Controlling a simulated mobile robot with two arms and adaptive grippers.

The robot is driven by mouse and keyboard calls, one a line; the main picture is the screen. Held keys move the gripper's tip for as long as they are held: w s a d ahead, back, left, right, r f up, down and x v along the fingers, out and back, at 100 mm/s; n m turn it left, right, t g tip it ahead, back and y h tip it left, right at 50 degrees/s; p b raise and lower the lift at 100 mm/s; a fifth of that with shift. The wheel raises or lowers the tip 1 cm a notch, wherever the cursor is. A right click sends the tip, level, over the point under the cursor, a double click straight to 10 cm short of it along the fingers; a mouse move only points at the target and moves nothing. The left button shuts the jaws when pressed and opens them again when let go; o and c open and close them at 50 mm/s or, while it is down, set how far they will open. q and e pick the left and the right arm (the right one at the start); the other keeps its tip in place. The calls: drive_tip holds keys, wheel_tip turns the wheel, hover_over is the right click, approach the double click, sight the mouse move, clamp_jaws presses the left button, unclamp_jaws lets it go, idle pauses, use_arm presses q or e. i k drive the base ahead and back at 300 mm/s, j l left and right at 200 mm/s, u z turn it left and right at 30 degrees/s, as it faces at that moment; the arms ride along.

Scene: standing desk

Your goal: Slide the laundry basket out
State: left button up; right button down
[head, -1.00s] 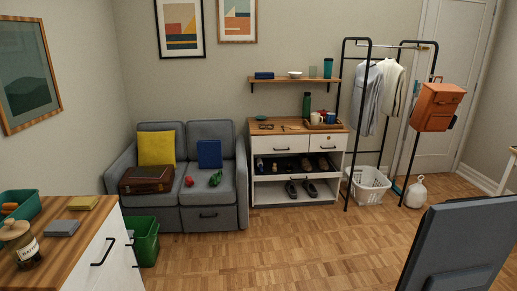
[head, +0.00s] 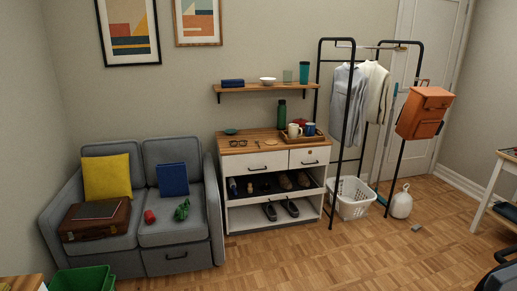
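The white laundry basket (head: 354,198) stands on the wooden floor under the black garment rack (head: 322,140). It is a slotted basket, upright, between the rack's uprights, just right of the white shoe cabinet. A rack post stands in front of its left side. I cannot tell what is inside it. Neither of my grippers shows in the head view.
The shoe cabinet (head: 268,160) is left of the basket, and a white jug (head: 401,203) stands to its right. An orange backpack (head: 423,112) hangs on the rack. The sofa (head: 178,231) is at left. The floor (head: 335,258) before the basket is mostly clear.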

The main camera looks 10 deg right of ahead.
sight(348, 198)
drive_tip(key=i+l+z, duration=0.1)
drive_tip(key=i+z, duration=0.15)
drive_tip(key=i, duration=0.25)
drive_tip(key=i+z, duration=0.25)
drive_tip(key=i, duration=0.3)
drive_tip(key=i+j+z, duration=0.1)
drive_tip(key=i+z, duration=0.15)
drive_tip(key=i, duration=0.25)
drive_tip(key=i+j+z, duration=0.25)
drive_tip(key=i, duration=0.3)
drive_tip(key=i+l+z, duration=0.15)
drive_tip(key=i+z, duration=0.55)
drive_tip(key=i+j+z, duration=0.1)
drive_tip(key=i+z, duration=0.25)
drive_tip(key=i, duration=0.15)
drive_tip(key=i+l+u, duration=0.25)
drive_tip(key=i, duration=0.2)
drive_tip(key=i+l+u, duration=0.2)
drive_tip(key=i, duration=0.25)
drive_tip(key=j, duration=0.1)
